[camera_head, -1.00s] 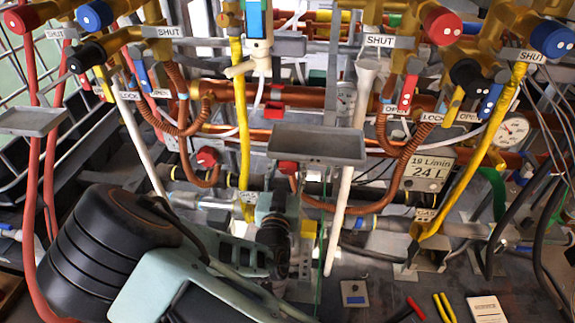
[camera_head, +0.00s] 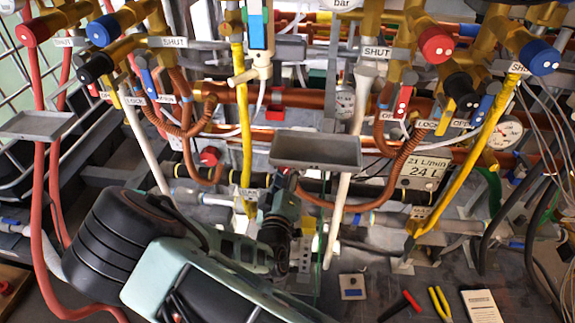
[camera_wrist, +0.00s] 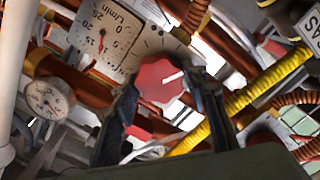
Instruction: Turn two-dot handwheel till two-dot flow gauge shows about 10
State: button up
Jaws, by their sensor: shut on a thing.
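In the wrist view a red lobed handwheel (camera_wrist: 158,80) with a white pointer mark sits between the two dark fingers of my gripper (camera_wrist: 163,88), which is shut on its sides. No dots are legible on this handwheel or gauge. In the head view my wrist (camera_head: 278,215) reaches in below a grey tray, and the fingers and held handwheel are hidden.
A display (camera_head: 415,168) reads 21 L/min and 24 L. A grey tray (camera_head: 315,151) hangs just above my wrist. A yellow pipe (camera_head: 245,120) and a white pipe (camera_head: 340,205) run close by. Red (camera_head: 435,43) and blue (camera_head: 540,57) two-dot valve knobs are at upper right.

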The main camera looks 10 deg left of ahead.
jog(key=shift+n+p, duration=0.45)
jog(key=shift+n, duration=1.45)
jog(key=o, duration=1.2)
jog(key=shift+c, duration=0.2)
jog(key=s, duration=1.2)
jog(key=shift+d, duration=0.35)
